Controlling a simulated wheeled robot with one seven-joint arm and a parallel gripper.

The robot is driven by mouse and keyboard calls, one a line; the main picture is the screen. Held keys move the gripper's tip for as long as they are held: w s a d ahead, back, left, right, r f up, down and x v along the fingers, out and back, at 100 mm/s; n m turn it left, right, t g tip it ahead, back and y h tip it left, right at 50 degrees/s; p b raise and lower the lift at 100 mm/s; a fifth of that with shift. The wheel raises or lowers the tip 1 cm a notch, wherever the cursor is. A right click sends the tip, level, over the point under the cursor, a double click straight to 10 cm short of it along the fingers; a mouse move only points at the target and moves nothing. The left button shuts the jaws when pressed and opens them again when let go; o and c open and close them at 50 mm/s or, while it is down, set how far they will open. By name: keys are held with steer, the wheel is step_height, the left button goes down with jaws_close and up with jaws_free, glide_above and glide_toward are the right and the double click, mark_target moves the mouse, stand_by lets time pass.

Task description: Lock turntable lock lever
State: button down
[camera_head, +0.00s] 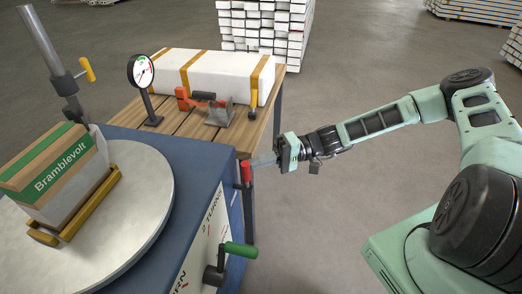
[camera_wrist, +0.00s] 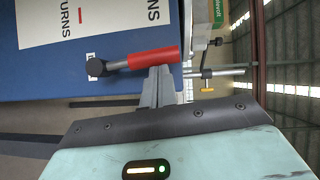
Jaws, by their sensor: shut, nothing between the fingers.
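The lock lever has a red grip (camera_head: 246,171) and sits at the corner of the blue turntable cabinet (camera_head: 190,150). In the wrist view the red grip (camera_wrist: 153,57) extends from a dark pivot (camera_wrist: 96,67) on the cabinet face. My gripper (camera_head: 258,161) is just right of the lever, fingers pointing at it. In the wrist view my gripper's fingers (camera_wrist: 160,72) are together, with their tips against or just beside the red grip. I cannot tell whether they touch. The round pale turntable (camera_head: 145,190) carries a Bramblevolt box (camera_head: 60,172).
A crank with a green handle (camera_head: 240,250) juts from the cabinet front below the lever. The floor between cabinet and my base is clear.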

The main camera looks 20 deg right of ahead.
mark_target(247, 176)
steer(key=shift+s+a+r+n+t+h+p, duration=0.15)
steer(key=shift+s+a+n+h+p, duration=0.2)
steer(key=shift+s+n+p, duration=0.15)
steer(key=shift+s+a+r+n+t+h+p, duration=0.15)
steer(key=shift+s+a+n+h+p, duration=0.25)
steer(key=shift+n, duration=0.2)
steer(key=shift+s+a+f, duration=0.15)
steer(key=shift+s+a, duration=0.05)
steer(key=shift+s, duration=0.2)
